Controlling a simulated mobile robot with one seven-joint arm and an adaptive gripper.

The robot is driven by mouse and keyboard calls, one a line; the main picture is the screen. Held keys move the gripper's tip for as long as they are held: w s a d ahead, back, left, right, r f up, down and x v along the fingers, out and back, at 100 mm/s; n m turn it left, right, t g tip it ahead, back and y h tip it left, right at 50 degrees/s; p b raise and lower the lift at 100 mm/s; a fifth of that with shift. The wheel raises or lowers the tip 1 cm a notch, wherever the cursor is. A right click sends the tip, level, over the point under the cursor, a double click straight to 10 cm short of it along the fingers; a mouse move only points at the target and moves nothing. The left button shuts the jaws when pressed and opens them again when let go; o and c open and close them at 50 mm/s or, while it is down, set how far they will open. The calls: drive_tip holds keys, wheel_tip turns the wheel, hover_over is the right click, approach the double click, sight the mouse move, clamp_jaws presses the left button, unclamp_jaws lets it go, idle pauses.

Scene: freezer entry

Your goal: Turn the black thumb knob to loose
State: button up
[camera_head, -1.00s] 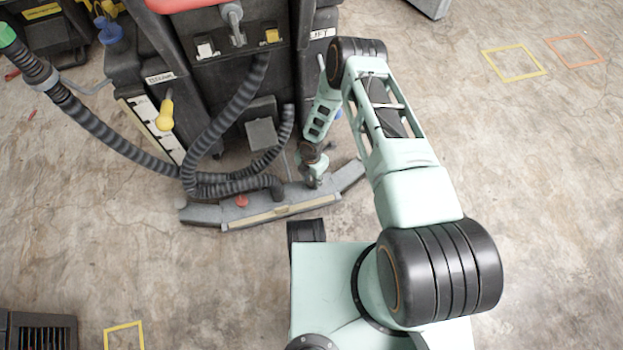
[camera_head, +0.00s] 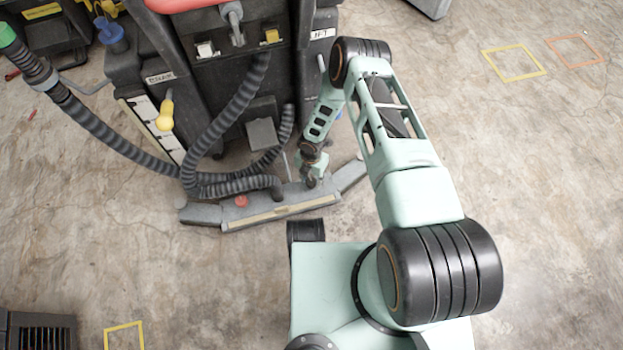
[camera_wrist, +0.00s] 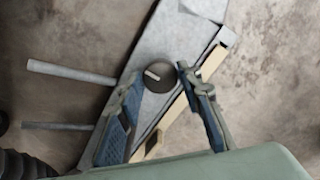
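The black thumb knob (camera_wrist: 157,76) is a round dark cap with a pale bar mark on its top. It sits on the grey squeegee bar, near the middle of the wrist view. My gripper (camera_wrist: 160,78) is open, with one blue-padded finger on each side of the knob. Gaps show between the fingers and the knob in this view; whether either finger touches it I cannot tell. In the head view my gripper (camera_head: 313,172) is low over the right part of the grey bar (camera_head: 205,214), and the knob is hard to tell from the fingers there.
The dark floor scrubber (camera_head: 215,90) stands behind the bar, with ribbed hoses (camera_head: 228,120) hanging to the left of my arm. A red knob (camera_head: 241,201) is farther left on the bar. Two pale rods (camera_wrist: 70,72) stick out left of the knob. Bare concrete floor lies to the right.

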sight(311, 182)
drive_tip(key=o, duration=0.3)
drive_tip(key=shift+o, duration=0.2)
wheel_tip(311, 182, up, 12)
idle(0.5)
idle(0.4)
